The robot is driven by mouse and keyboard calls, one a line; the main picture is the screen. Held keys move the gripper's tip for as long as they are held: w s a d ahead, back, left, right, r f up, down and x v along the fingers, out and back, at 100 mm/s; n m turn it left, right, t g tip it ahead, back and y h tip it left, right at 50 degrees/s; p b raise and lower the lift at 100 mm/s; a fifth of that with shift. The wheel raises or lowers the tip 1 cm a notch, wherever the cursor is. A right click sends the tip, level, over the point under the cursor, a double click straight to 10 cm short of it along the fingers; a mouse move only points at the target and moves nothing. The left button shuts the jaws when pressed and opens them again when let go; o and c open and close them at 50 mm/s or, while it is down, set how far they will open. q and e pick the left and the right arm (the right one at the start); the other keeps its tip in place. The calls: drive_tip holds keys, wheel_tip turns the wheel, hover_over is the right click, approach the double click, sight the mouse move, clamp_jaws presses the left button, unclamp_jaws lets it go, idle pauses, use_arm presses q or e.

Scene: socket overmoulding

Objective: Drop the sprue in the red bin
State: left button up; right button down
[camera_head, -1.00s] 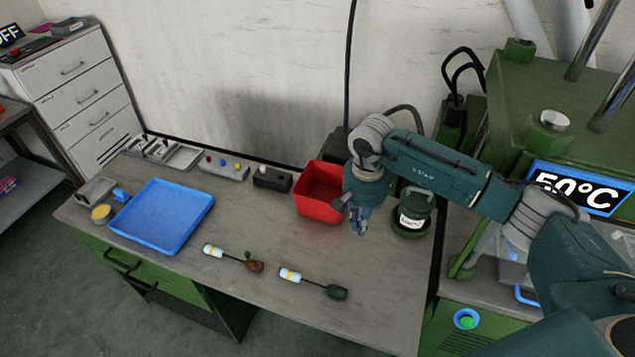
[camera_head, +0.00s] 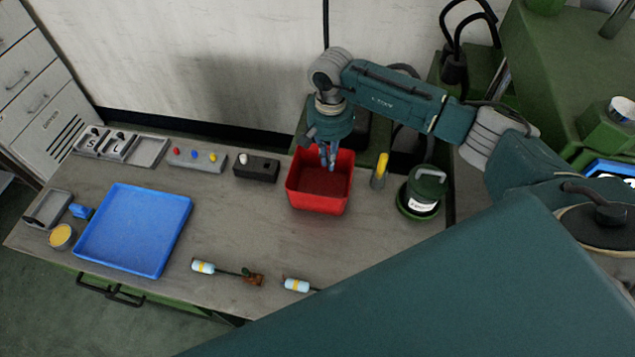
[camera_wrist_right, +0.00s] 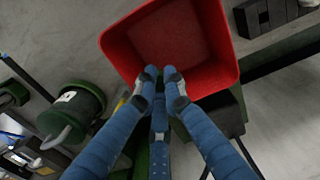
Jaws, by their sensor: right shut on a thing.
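The red bin (camera_head: 316,203) stands open-topped on the grey bench, towards the back right. My right gripper (camera_head: 327,162) points down at the bin's opening, with its fingertips over the inside. In the right wrist view my gripper (camera_wrist_right: 162,80) is shut, its fingertips close together in front of the bin's red wall (camera_wrist_right: 225,52). The sprue it holds is too small or too hidden between the fingers to make out. My left gripper is not in view.
A green pot (camera_head: 422,192) and a yellow-handled tool (camera_head: 380,170) stand right of the bin. A black switch box (camera_head: 256,169) is left of it. A blue tray (camera_head: 137,228) lies further left.

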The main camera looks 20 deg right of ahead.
drive_tip(key=f, duration=0.2)
drive_tip(key=shift+w+f+b, duration=0.2)
drive_tip(key=shift+f+b, duration=0.15)
drive_tip(key=shift+f, duration=0.5)
drive_tip(key=c, duration=1.8)
unclamp_jaws()
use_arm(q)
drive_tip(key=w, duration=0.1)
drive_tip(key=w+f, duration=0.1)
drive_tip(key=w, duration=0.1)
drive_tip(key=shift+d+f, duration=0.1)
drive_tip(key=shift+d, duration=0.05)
use_arm(e)
drive_tip(key=shift+o, duration=0.2)
wheel_tip(320, 180, up, 12)
